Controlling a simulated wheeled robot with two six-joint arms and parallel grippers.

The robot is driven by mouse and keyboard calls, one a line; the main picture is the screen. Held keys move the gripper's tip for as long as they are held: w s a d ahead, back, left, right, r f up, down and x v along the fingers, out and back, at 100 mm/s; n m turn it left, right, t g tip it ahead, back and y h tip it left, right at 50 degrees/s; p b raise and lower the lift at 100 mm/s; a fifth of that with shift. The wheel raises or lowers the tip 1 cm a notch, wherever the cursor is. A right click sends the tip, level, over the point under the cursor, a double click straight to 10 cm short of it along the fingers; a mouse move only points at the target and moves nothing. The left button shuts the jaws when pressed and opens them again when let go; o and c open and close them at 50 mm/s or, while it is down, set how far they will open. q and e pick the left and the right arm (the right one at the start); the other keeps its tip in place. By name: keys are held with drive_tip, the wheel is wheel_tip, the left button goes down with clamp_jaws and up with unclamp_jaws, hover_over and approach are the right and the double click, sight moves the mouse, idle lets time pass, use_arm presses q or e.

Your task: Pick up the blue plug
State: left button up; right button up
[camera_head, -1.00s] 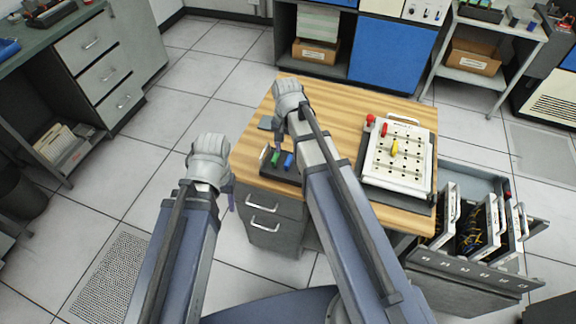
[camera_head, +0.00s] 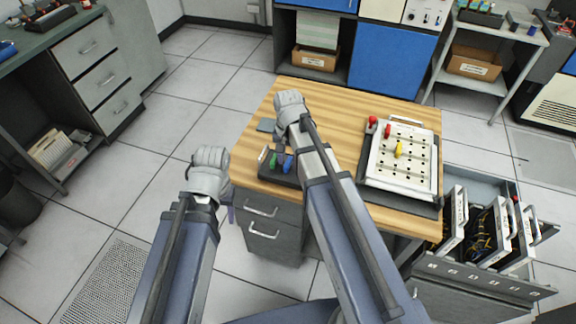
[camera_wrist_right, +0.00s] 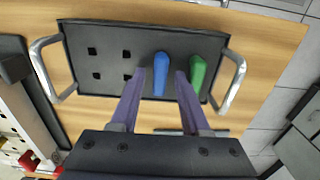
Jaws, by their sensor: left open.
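The blue plug (camera_head: 288,165) stands in a black tray (camera_head: 264,172) at the table's front left, beside a green plug (camera_head: 273,160). In the right wrist view the blue plug (camera_wrist_right: 161,75) lies between the fingers of my right gripper (camera_wrist_right: 161,76), which are open, one on each side. The right finger is between the blue plug and the green plug (camera_wrist_right: 197,77). I cannot tell whether any finger touches the blue plug. My left gripper (camera_head: 232,213) is open and empty, left of the table's front.
A white board (camera_head: 400,180) with red and yellow plugs is at the table's right. The black tray has wire handles (camera_wrist_right: 232,80) and several empty square holes. A drawer of upright modules (camera_head: 480,235) stands open at the right. Free floor lies left of the table.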

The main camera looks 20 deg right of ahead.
clamp_jaws()
idle(0.4)
wheel_tip(320, 180, up, 10)
drive_tip(key=p, duration=1)
drive_tip(key=shift+r, duration=0.15)
wheel_tip(320, 180, up, 5)
drive_tip(key=p, duration=0.5)
hover_over(288, 162)
drive_tip(key=shift+d+f, duration=0.1)
drive_tip(key=shift+f, duration=0.1)
